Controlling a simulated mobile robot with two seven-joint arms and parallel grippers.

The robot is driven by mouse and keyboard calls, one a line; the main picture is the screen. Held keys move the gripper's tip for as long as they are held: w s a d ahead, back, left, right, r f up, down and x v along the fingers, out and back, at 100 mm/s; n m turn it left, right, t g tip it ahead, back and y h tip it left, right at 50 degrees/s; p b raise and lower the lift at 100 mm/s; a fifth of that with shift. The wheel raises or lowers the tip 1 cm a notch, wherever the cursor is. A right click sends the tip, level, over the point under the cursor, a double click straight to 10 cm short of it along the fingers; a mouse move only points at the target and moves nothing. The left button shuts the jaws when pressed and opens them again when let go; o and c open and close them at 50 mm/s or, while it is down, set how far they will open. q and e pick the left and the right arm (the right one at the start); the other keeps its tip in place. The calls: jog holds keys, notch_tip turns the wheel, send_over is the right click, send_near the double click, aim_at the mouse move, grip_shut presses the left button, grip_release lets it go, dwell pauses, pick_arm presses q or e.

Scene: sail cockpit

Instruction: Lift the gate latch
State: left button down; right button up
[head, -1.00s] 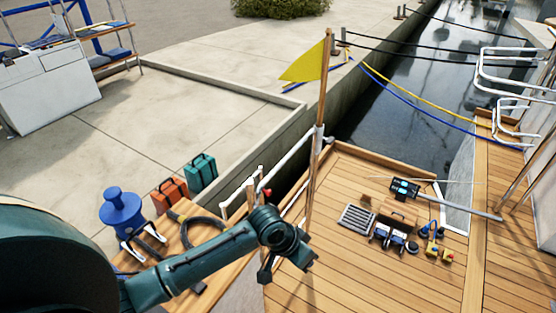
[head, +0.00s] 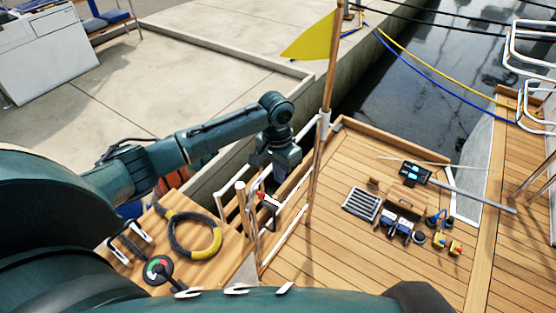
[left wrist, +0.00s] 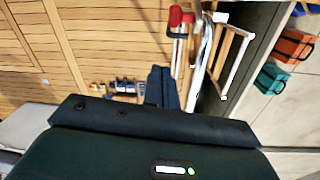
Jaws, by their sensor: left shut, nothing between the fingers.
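The gate latch shows as a small red-tipped part (head: 262,196) on the white-railed gate at the deck's left edge. My right gripper is not visible.
A wooden pole with a yellow flag (head: 312,42) stands close right of my left wrist. Tools and a dark grate (head: 361,202) lie on the deck. Open deck lies between pole and grate.

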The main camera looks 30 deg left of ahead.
pick_arm(q)
jog(key=s+f, duration=0.1)
jog(key=s+a+f+p, duration=0.1)
jog(key=s, duration=0.1)
jog(key=shift+s+a+f+p, duration=0.1)
jog(key=shift+s+f+p, duration=0.05)
jog(key=shift+s+p, duration=0.15)
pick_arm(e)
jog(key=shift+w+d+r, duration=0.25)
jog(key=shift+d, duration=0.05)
pick_arm(q)
jog(key=shift+w, duration=0.15)
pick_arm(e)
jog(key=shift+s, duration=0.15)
